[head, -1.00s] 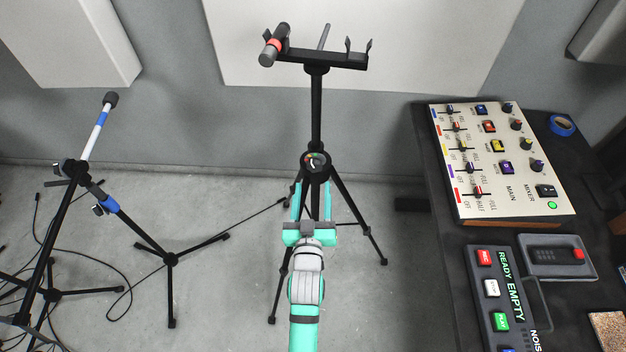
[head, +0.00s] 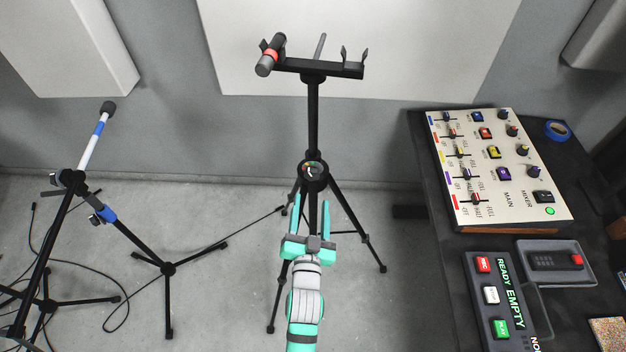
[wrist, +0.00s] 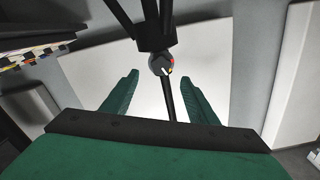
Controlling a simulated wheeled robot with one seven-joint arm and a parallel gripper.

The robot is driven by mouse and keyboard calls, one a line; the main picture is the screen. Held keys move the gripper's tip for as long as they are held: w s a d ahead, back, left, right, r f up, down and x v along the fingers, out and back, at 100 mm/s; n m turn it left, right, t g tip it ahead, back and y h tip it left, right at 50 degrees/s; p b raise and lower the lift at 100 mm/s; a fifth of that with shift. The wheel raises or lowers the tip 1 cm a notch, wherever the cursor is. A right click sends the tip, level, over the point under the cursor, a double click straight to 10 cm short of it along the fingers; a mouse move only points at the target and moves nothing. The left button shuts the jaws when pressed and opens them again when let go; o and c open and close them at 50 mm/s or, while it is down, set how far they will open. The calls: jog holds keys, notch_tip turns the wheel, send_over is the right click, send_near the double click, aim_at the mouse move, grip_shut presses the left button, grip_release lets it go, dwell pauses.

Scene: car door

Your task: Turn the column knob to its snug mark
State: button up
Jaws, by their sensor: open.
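The column knob (head: 314,169) is a round dark knob with a coloured dial face, on the black column of the tripod stand (head: 313,120). In the wrist view the knob (wrist: 161,65) shows ahead of the fingers, with a white pointer line and some red. My gripper (head: 325,203) is open and empty, below and short of the knob in the head view. Its green fingers (wrist: 158,80) spread to either side of the column line. They do not appear to touch the knob. The snug mark is too small to make out.
A bar on top of the stand holds a dark microphone (head: 270,56) with a red ring. Another microphone stand (head: 97,140) is at left, with cables on the floor. A desk with a mixer (head: 500,165) and a button box (head: 497,295) is at right.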

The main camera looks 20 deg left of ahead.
aim_at(312, 177)
jog(key=x, duration=1)
jog(key=shift+w+a, duration=0.2)
jog(key=shift+w, duration=0.05)
jog(key=shift+c, duration=0.6)
jog(key=c, duration=1)
